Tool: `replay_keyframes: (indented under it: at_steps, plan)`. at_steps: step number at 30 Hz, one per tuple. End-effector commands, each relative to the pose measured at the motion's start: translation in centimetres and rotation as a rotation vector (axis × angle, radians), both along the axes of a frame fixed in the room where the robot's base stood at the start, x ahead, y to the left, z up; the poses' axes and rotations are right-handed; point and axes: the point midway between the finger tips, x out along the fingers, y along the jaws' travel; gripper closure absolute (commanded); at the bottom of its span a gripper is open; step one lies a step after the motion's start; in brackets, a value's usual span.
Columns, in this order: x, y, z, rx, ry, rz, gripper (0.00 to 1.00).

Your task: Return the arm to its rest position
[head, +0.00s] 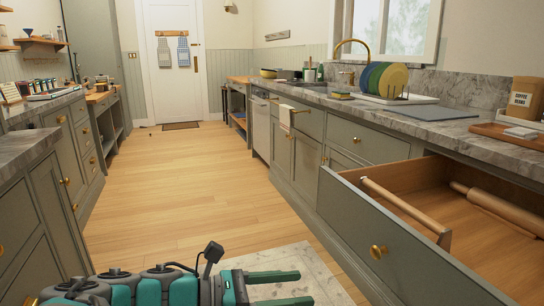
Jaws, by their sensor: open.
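My gripper (286,288) is at the bottom of the head view, low over the floor and a pale mat. Its two green fingers point right and stand apart, with nothing seen between them. My teal and grey arm lies folded along the bottom edge, left of the gripper. The gripper is apart from the open drawer (385,240) on the right. The lower finger is partly cut off by the picture edge.
The drawer sticks out into the aisle; a wooden rolling pin (508,208) and another wooden rod (404,211) show in it. The counter (440,124) holds a dish rack with plates (385,79). Cabinets (45,205) line the left. The wooden floor (185,180) ahead is clear.

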Motion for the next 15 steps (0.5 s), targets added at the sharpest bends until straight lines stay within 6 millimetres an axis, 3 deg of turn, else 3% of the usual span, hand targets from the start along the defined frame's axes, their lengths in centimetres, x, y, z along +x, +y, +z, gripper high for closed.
replay_keyframes:
  at_steps: [8, 11, 15]
  plan:
    - [-1.2, -6.6, -1.1, 0.186, -0.105, -0.191, 0.31]
    - [-2.4, -9.5, -1.9, 0.284, -0.163, -0.293, 0.31]
    - [-5.6, -13.8, -3.9, 0.453, -0.281, -0.497, 0.31]
